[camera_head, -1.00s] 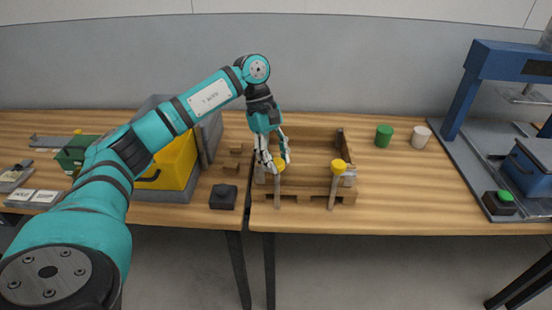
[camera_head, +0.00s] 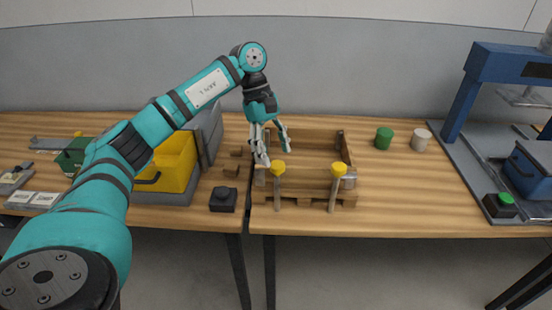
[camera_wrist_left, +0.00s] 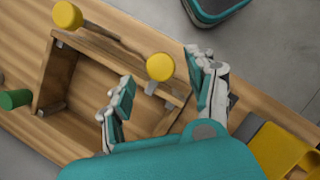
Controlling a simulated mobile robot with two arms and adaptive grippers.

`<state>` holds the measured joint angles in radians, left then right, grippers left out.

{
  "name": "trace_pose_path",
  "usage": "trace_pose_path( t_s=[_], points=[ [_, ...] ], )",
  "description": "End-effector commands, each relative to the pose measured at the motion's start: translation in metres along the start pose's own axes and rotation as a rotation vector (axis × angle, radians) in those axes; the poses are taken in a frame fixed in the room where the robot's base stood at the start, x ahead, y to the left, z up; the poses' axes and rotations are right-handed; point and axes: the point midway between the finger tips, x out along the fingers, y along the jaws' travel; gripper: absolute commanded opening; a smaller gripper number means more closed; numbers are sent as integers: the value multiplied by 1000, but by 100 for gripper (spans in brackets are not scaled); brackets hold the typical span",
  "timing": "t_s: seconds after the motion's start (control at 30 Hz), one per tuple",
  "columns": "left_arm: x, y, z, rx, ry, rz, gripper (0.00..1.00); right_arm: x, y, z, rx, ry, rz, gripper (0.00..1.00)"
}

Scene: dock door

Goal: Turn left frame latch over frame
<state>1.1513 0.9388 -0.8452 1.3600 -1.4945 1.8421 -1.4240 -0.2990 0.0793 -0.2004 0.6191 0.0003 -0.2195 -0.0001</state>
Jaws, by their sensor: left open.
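The left frame latch (camera_head: 278,169) is a yellow knob on a grey stem at the front left of the wooden frame (camera_head: 308,187). Its stem runs down in the picture across the frame's front side. A matching right latch (camera_head: 339,169) stands at the front right. My left gripper (camera_head: 275,154) is open above and just behind the left knob. In the left wrist view, the left latch knob (camera_wrist_left: 159,67) shows between the spread fingers of my left gripper (camera_wrist_left: 161,71), with no visible grip on it. My right gripper is out of view.
A yellow bin (camera_head: 178,160) and a black block (camera_head: 223,197) stand left of the frame. A green cylinder (camera_head: 384,138) and a white cup (camera_head: 421,139) stand right. A blue press (camera_head: 480,80) is at the far right. The table front right of the frame is clear.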

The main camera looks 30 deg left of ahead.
Motion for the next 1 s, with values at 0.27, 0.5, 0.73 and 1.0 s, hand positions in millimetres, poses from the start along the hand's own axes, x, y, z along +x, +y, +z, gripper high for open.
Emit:
trace_pose_path(
  t_s=[0.27,0.5,0.73,1.0],
  points=[
    [-62,1,0,0,0,4,57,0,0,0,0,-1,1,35],
    [-88,1,0,-1,1,3,57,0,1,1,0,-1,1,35],
    [-90,0,0,1,0,1,57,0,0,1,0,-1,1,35],
    [-90,0,0,0,0,1,57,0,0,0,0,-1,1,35]
  ],
)
